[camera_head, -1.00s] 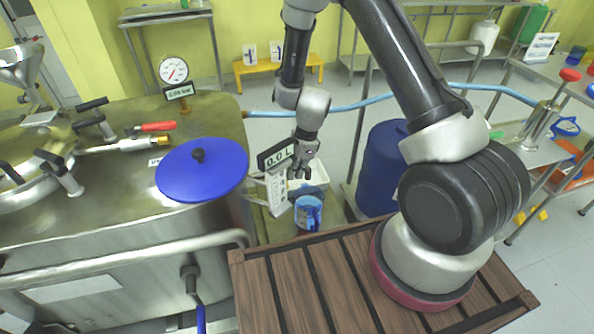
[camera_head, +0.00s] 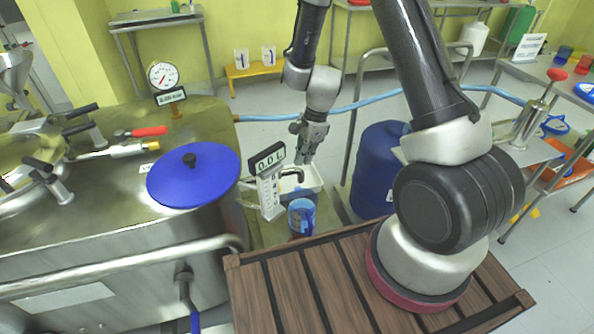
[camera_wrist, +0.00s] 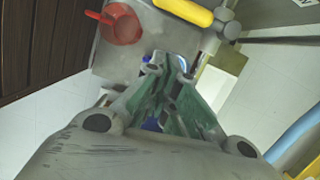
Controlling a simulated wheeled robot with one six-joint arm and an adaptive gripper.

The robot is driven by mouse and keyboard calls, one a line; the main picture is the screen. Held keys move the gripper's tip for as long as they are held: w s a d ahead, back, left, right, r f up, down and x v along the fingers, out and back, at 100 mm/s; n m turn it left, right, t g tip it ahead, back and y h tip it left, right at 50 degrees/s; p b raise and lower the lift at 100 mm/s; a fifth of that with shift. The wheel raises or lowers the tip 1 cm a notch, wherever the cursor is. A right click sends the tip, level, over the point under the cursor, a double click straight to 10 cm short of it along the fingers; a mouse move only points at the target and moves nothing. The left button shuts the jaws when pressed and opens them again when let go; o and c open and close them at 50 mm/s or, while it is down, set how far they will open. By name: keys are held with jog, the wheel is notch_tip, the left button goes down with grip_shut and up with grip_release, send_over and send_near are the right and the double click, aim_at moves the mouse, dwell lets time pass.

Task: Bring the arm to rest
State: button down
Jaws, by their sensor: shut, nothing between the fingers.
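My arm reaches down from the top of the head view, and my gripper (camera_head: 308,152) hangs in the air with its fingers pointing down. It is just right of the "0.0 L" display (camera_head: 267,158), above a white tray (camera_head: 298,182). In the wrist view my gripper (camera_wrist: 170,65) has its fingers together with nothing seen between them. Below the fingers in that view is a grey metal surface (camera_wrist: 125,65) with a red cup (camera_wrist: 121,24). Small blue parts behind the fingers are mostly hidden.
A steel vessel with a blue lid (camera_head: 193,174) is at left. A blue drum (camera_head: 378,168) and a metal rail (camera_head: 361,110) are at right. A yellow-handled item (camera_wrist: 184,10) shows in the wrist view.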

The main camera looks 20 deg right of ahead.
jog(key=s+d+r+n+t+h, duration=0.1)
jog(key=s+d+r+n, duration=0.3)
jog(key=s+r, duration=0.3)
jog(key=s+d+r+n+t, duration=0.2)
jog(key=s+d+r+n, duration=0.3)
jog(key=r, duration=1.1)
jog(key=s+d+r+n+t+h, duration=0.1)
jog(key=s+d+r+n, duration=0.3)
jog(key=s+r+n, duration=0.3)
jog(key=shift+s+d+r+n+h, duration=0.3)
jog(key=shift+s+d+r+n, duration=0.1)
jog(key=shift+s+r, duration=1.8)
